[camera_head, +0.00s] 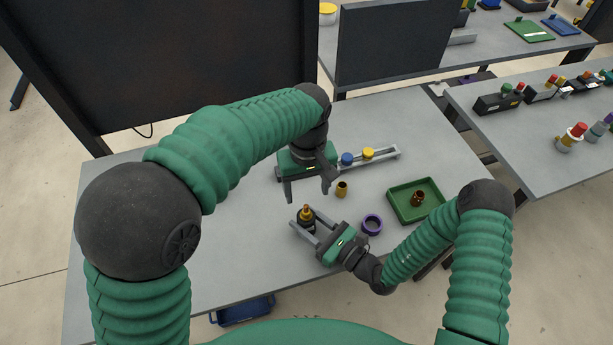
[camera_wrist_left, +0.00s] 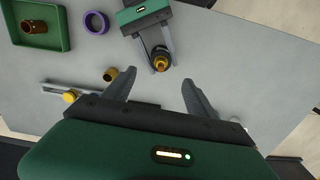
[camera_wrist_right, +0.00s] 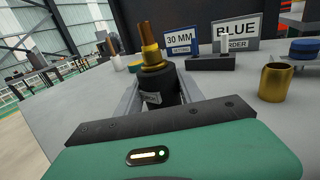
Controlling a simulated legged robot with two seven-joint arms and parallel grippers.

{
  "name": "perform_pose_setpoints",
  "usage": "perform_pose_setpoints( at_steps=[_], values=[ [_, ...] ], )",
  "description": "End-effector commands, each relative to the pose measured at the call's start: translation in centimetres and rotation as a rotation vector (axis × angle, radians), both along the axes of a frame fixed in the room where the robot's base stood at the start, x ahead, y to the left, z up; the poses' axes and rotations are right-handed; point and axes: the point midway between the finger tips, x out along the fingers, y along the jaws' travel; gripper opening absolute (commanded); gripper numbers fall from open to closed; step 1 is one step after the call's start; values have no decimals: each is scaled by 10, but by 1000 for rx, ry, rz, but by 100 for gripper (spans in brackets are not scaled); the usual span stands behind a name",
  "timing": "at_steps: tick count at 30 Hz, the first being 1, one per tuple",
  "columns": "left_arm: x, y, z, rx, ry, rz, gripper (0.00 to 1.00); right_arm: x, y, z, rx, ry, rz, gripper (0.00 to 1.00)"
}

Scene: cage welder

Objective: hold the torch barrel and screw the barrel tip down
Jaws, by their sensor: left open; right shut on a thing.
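The black torch barrel (camera_head: 307,226) stands upright near the table's front with a brass tip (camera_head: 306,209) on top. My right gripper (camera_head: 304,224) is shut around the black body; the right wrist view shows the barrel (camera_wrist_right: 163,90) between its fingers and the stepped brass tip (camera_wrist_right: 152,50) above. I cannot tell how tightly the tip is seated. My left gripper (camera_head: 307,194) is open and empty, pointing down, above and behind the barrel. In the left wrist view the tip (camera_wrist_left: 160,62) lies just beyond and between its open fingertips (camera_wrist_left: 158,80).
A brass sleeve (camera_head: 342,189) stands right of the barrel. A purple ring (camera_head: 372,225) lies near my right gripper. A green tray (camera_head: 394,206) holds a copper-coloured piece (camera_head: 417,199). A grey rail (camera_head: 385,157) with blue and yellow caps lies behind. Table left of the barrel is clear.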

Motion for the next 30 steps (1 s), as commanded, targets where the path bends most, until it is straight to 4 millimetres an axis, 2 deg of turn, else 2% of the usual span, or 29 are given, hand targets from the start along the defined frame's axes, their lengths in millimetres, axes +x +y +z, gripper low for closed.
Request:
perform_pose_setpoints(
  at_steps=[1,3,6,7,11,21,25,30],
  values=[
    [2,0,14,-6,-7,-54,58,0,0,0,0,0,0,0],
    [3,0,34,-6,-7,-161,49,0,0,0,0,0,0,0],
    [1,1,49,-3,-4,-259,36,0,0,0,0,0,0,0],
    [1,2,48,-2,-3,-269,35,0,0,0,0,0,0,0],
    [0,2,29,0,2,-272,35,0,0,0,0,0,0,0],
    [0,2,-49,0,1,-269,35,0,0,0,0,0,0,0],
    [0,2,-64,-1,-1,-269,35,0,0,0,-1,1,0,0],
    [1,2,-69,0,-3,-269,35,0,0,0,-1,1,0,0]
  ],
)
